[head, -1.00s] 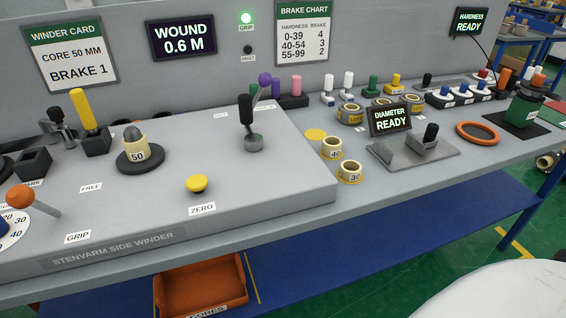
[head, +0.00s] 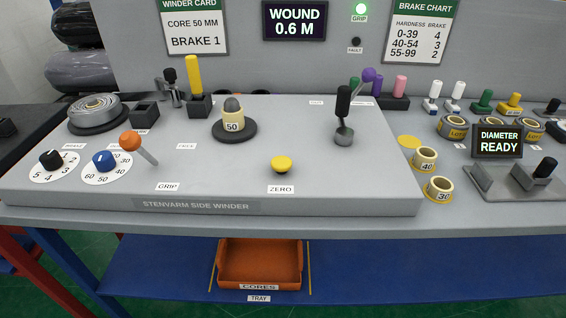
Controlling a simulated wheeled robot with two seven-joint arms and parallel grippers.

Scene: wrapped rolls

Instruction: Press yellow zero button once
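The yellow zero button (head: 281,163) is a round yellow cap standing on the grey top of the side winder (head: 330,190), behind the white ZERO label (head: 281,189). Nothing covers or touches it. Neither of my grippers shows in the head view.
An orange-knobbed grip lever (head: 131,141) and two dials are left of the button. A 50 core (head: 233,120) on a black disc stands behind-left, and a black-handled lever (head: 343,110) behind-right. Cores and a diameter display (head: 498,142) are farther right. The winder top around the button is clear.

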